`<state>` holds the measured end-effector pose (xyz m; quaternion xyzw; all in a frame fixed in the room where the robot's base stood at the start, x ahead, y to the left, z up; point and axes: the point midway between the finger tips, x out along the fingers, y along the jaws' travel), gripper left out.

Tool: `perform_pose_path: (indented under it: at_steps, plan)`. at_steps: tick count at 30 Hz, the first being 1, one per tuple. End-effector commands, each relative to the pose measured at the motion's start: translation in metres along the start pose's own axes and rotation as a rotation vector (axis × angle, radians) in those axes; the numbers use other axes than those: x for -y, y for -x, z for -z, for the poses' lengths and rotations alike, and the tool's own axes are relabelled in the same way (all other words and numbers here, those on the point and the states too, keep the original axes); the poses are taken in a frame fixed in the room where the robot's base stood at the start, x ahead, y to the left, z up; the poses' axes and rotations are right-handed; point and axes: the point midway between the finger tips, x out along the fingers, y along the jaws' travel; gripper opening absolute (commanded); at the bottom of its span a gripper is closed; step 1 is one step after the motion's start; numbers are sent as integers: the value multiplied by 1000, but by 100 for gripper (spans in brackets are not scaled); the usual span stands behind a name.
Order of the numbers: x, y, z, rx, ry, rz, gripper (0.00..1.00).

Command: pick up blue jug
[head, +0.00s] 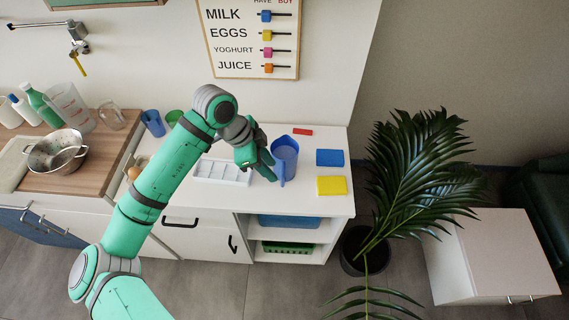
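The blue jug (287,152) stands upright on the white counter (330,203), right of the middle of the head view. Its handle side faces the front, toward my gripper. My gripper (268,170) is just left of the jug, close to its handle, at the end of my green arm. The fingers are small and partly hidden by the wrist. I cannot tell whether they touch the jug or how far apart they are.
A white compartment tray (221,172) lies left. Blue (153,123) and green (174,117) cups stand farther left. A plant (420,180) stands beyond the counter's right edge.

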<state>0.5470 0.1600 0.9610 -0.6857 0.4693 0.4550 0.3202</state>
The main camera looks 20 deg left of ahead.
Motion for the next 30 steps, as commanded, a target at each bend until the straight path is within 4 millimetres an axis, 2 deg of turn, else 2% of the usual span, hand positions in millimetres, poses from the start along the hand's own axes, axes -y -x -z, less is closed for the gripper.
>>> perform_pose_path:
  at_steps: [3, 11, 18, 21, 29, 30]
  plan:
    - [0, -16, 0, -1, 1, 0, 31]
    - [0, -34, 1, -2, 0, 0, 31]
    - [0, -68, 1, -1, -1, 1, 31]
    - [0, -76, 1, -1, -1, 1, 31]
    - [0, -80, 1, -2, -1, 2, 31]
    - [0, -80, 1, -2, -1, 2, 29]
